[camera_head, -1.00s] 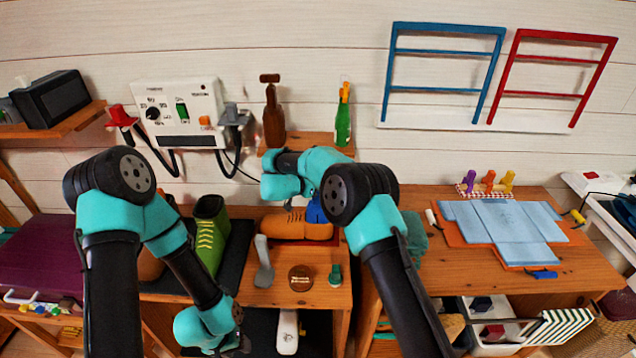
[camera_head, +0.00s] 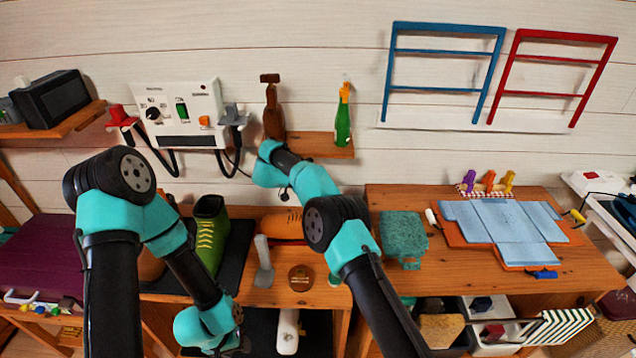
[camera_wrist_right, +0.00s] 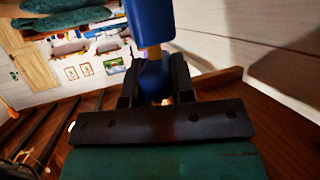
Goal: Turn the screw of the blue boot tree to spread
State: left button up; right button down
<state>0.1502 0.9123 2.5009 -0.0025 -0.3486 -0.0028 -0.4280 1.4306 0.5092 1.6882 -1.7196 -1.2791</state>
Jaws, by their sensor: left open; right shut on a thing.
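The blue boot tree (camera_wrist_right: 150,20) shows in the right wrist view, with a yellow rod (camera_wrist_right: 154,52) running to a blue knob (camera_wrist_right: 152,84). My right gripper (camera_wrist_right: 156,80) is shut on that knob. In the head view my right arm hides the boot tree and the right gripper. An orange-brown shoe (camera_head: 278,222) lies on the wooden bench, its right part behind my right arm. My left gripper (camera_head: 236,344) is low in the head view, in front of the bench and away from the shoe; it is open.
A green boot (camera_head: 211,235) stands on a dark mat left of the shoe. A grey shoehorn (camera_head: 263,262) and a brown round tin (camera_head: 301,278) lie in front of the shoe. A small shelf (camera_head: 322,147) with bottles is behind my right arm.

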dwell(0.5)
jog(key=c, duration=1)
grip_release()
jog(key=shift+o, duration=0.2)
